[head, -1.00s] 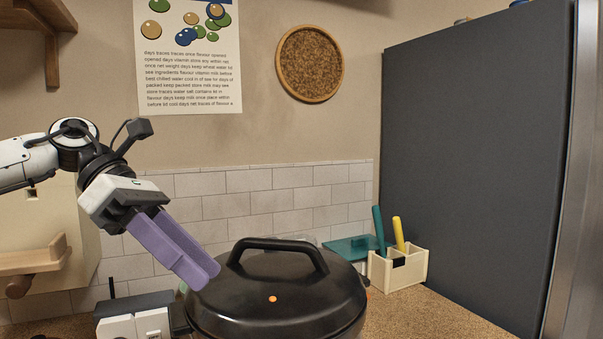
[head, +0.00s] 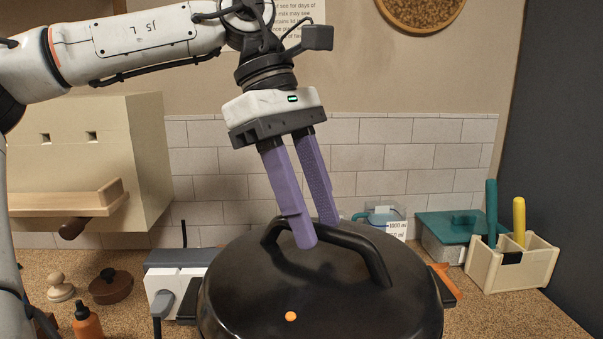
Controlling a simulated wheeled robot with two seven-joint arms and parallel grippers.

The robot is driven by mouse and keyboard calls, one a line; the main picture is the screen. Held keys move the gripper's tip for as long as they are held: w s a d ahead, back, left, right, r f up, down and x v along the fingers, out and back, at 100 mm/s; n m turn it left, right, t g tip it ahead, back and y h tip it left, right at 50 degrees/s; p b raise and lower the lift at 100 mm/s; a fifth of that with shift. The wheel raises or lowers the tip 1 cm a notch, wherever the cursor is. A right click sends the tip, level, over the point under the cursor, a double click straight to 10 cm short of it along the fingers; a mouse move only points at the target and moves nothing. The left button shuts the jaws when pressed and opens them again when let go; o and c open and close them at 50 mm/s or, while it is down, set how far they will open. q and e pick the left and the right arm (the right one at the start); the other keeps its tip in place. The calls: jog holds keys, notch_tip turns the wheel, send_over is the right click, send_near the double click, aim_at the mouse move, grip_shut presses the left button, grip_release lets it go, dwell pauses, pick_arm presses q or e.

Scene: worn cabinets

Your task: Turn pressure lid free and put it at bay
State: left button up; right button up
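What is below the lid is out of frame. My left gripper (head: 320,234) points down at the handle's left part. Its two purple fingers are apart, the near one in front of the handle and the far one towards its back side. I cannot see clear contact with the handle. My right gripper is not in view.
Behind the lid are a measuring jug (head: 384,215), a teal-lidded box (head: 446,226) and a cream holder (head: 512,268) with teal and yellow handles. Counter at right front is clear.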

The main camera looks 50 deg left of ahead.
aim_at(319, 265)
pick_arm(q)
jog(key=shift+x, duration=1.3)
grip_shut()
jog(key=shift+r, duration=0.1)
jog(key=c, duration=0.6)
grip_release()
jog(key=shift+w+r, duration=0.1)
jog(key=shift+c, duration=0.2)
grip_shut()
